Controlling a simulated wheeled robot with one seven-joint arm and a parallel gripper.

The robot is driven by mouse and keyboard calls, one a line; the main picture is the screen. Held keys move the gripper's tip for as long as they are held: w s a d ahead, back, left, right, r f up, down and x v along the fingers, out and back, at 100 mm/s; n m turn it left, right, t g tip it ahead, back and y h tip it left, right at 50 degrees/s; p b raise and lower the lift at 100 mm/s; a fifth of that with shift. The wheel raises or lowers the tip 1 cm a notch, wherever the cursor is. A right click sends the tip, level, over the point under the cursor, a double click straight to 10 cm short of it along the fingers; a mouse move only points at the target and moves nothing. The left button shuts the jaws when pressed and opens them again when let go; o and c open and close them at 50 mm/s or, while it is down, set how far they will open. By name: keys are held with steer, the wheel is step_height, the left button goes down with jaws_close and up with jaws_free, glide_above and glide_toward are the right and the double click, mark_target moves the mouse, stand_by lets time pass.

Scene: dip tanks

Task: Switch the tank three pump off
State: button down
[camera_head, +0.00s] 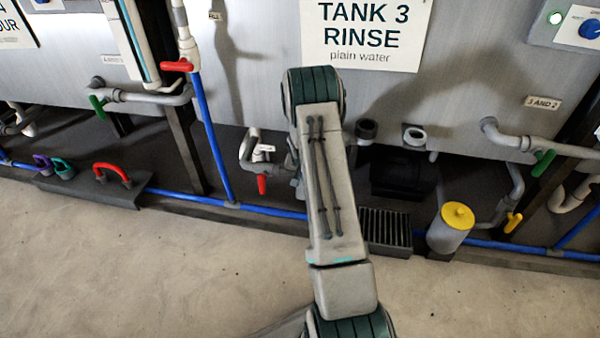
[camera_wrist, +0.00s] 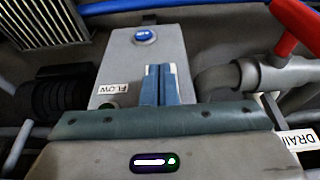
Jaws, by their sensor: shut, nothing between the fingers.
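The tank three (camera_head: 262,70) front carries a sign (camera_head: 365,32) reading "TANK 3 RINSE plain water". In the head view my arm hides the gripper and this box.
A red-handled valve (camera_wrist: 295,28) and a "DRAIN" label (camera_wrist: 298,139) are close on the right in the wrist view. A floor grate (camera_head: 385,228) and a yellow-topped canister (camera_head: 450,228) stand right of my arm. Blue pipe (camera_head: 270,211) runs along the floor; the front floor is clear.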

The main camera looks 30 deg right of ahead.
steer(key=shift+s+a+f, duration=0.15)
steer(key=shift+s+f, duration=0.1)
steer(key=shift+f, duration=0.2)
steer(key=shift+w, duration=0.1)
steer(key=shift+w+d+r, duration=0.35)
steer(key=shift+w+d, duration=0.1)
